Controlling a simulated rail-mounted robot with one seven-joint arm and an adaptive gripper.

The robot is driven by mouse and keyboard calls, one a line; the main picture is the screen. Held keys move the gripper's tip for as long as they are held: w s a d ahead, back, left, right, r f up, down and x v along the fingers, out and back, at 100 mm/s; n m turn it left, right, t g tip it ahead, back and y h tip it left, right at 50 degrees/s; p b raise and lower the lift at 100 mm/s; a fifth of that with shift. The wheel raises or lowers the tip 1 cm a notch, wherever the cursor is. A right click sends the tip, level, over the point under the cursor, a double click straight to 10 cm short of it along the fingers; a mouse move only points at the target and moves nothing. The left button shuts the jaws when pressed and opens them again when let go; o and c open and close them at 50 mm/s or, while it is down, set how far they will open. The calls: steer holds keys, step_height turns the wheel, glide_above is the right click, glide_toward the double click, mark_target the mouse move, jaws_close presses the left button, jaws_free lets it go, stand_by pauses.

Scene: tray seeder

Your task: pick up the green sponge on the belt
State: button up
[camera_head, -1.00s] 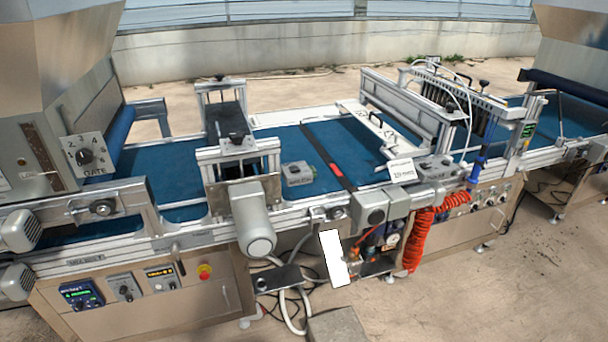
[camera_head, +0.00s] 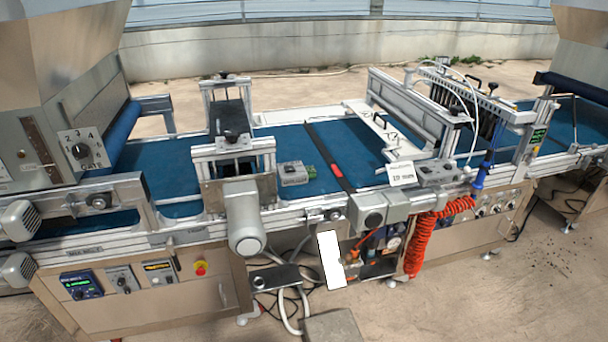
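A small green piece (camera_head: 311,171), which may be the green sponge, shows on the blue belt (camera_head: 285,146) at the right side of a grey box (camera_head: 292,173). It is too small to tell its full shape, or whether it touches the box. My gripper is not in view.
A metal frame with a dark plate (camera_head: 231,122) spans the belt left of the box. A black bar with a red part (camera_head: 334,170) crosses it to the right. Farther right are a white sign (camera_head: 402,174), a row of nozzles (camera_head: 465,105) and a red coiled hose (camera_head: 427,235).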

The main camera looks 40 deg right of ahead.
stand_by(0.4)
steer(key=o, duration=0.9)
